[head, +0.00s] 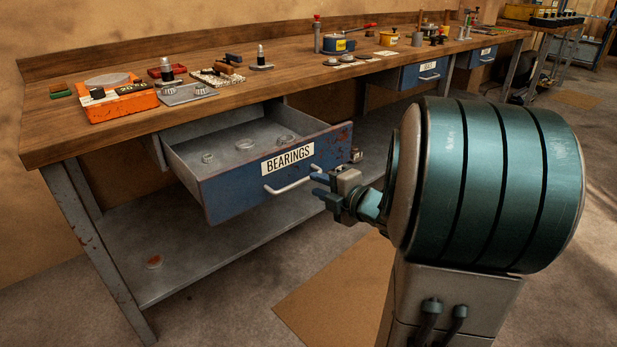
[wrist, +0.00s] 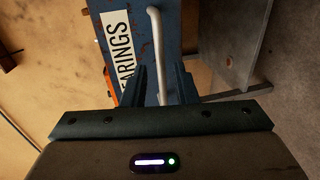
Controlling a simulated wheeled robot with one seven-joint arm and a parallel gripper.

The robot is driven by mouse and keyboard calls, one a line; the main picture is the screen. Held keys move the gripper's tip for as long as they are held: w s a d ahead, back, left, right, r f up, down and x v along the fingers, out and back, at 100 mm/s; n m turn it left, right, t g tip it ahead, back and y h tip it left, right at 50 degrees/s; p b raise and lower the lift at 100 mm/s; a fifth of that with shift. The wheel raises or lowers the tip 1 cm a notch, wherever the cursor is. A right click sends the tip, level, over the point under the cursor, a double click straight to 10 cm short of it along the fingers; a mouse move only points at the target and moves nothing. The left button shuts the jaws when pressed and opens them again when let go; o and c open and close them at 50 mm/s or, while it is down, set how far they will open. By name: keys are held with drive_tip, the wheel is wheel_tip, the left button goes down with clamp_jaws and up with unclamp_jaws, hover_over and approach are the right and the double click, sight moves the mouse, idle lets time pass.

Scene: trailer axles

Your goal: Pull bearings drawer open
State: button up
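The bearings drawer (head: 235,185) is a worn blue drawer with a white BEARINGS label (head: 287,158). It stands well out from under the bench, and its grey inside shows several metal rings. Its pale bar handle (head: 290,187) is on the front, below the label. My gripper (head: 317,185) is at the right end of this handle. In the wrist view, my gripper's two fingers (wrist: 160,85) are apart, with the handle (wrist: 155,40) running between them and a gap on each side. I cannot tell how deep the handle sits between them.
The wooden workbench (head: 55,130) carries an orange box (head: 118,104) and small tools. Two other blue drawers, one (head: 424,73) nearer and one (head: 482,55) farther, sit under it. A grey lower shelf (head: 180,255) lies below the drawer. Floor in front is clear around a cardboard sheet (head: 330,300).

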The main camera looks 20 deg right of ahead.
drive_tip(key=p+v, duration=0.1)
drive_tip(key=v, duration=0.7)
wheel_tip(320, 180, up, 15)
drive_tip(key=w+m+g+h+p, duration=0.1)
drive_tip(key=m+g+h+p, duration=0.3)
drive_tip(key=m+h+p, duration=0.75)
drive_tip(key=s+a+r+m+g+y+p, duration=0.3)
drive_tip(key=s+a+r+m+g+p, duration=0.1)
drive_tip(key=s+a+p, duration=0.3)
drive_tip(key=s+a+r+m+g+y+p, duration=0.3)
drive_tip(key=s+a+m+p, duration=0.3)
drive_tip(key=p, duration=0.4)
drive_tip(key=shift+s+a+r+g+y+p, duration=0.35)
drive_tip(key=shift+s+a+r+g, duration=0.25)
drive_tip(key=shift+r, duration=0.3)
